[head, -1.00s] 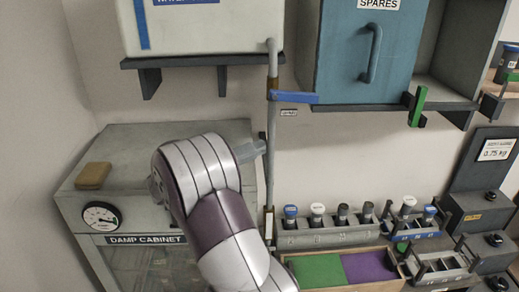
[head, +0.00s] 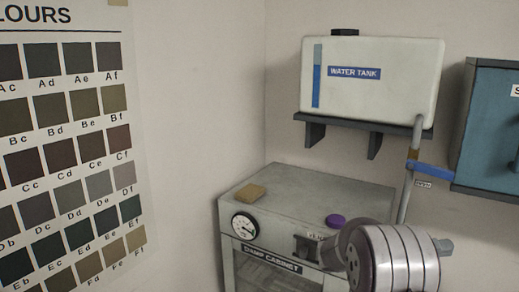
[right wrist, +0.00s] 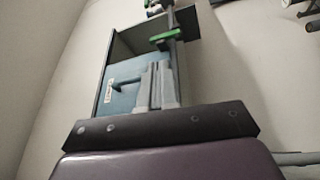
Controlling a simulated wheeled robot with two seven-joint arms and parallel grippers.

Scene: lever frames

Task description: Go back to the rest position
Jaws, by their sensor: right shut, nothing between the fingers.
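My right arm comes in at the lower right of the head view. A small grey part of my right gripper (head: 445,247) shows beyond the striped wrist, in front of the wall right of the damp cabinet. In the right wrist view, the two grey fingers of my right gripper (right wrist: 156,78) are together with nothing between them. Behind them is the blue cupboard door (right wrist: 122,92) with its handle. I cannot tell the distance to it. My left gripper is in neither view.
A colour chart (head: 70,140) hangs at left.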

